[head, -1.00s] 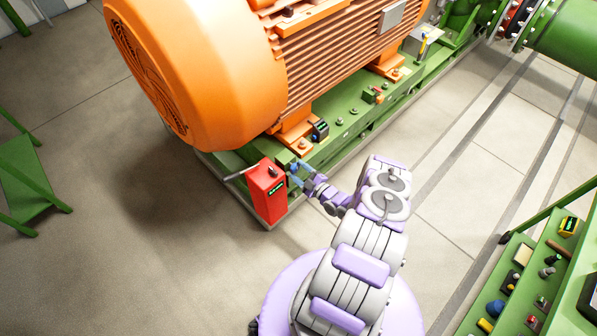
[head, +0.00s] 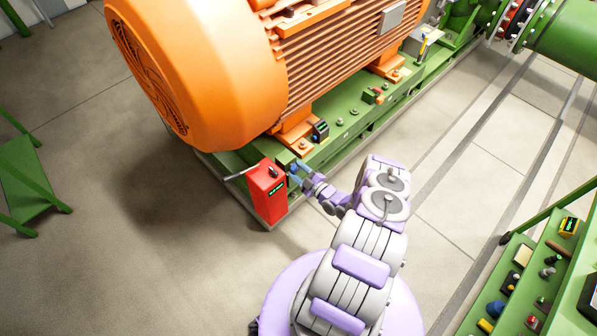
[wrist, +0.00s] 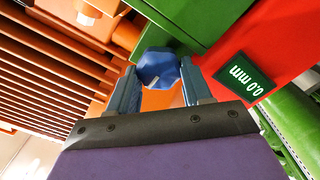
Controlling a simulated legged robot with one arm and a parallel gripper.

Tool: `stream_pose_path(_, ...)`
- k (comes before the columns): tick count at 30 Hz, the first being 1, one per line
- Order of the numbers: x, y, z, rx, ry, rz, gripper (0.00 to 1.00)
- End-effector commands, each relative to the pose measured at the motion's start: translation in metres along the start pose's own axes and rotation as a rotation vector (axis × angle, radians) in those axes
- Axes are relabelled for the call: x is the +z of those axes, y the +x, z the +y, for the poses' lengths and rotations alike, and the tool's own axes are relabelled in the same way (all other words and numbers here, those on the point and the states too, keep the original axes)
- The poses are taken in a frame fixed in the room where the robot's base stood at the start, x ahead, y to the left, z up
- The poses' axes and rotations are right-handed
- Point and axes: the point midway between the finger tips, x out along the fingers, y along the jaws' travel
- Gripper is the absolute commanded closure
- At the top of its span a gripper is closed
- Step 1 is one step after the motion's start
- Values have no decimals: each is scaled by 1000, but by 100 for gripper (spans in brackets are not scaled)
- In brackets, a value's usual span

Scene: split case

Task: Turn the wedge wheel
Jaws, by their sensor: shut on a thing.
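The wedge wheel (wrist: 159,68) is a blue faceted knob with a small pale mark on its face, in the upper middle of the wrist view. My gripper (wrist: 160,75) has one finger on each side of it and is shut on it. In the head view my gripper (head: 295,170) reaches the right side of the red box (head: 267,195) at the near corner of the green base; the wheel is mostly hidden there. The green display (wrist: 240,76) on the red face reads 0.0 mm.
The large orange motor (head: 200,65) stands on the green base frame (head: 350,125) just beyond my gripper. A lever (head: 242,173) sticks out left from the red box. A green rack with several small parts (head: 530,285) stands at the lower right. The floor between is clear.

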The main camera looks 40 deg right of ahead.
Motion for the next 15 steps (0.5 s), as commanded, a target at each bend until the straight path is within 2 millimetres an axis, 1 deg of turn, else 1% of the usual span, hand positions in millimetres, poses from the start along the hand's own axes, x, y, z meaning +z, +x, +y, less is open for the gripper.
stream_pose_path(8, 0, 0, -2, -4, 100, -2, 81)
stream_pose_path(15, 1, -1, 0, -2, 292, -4, 81)
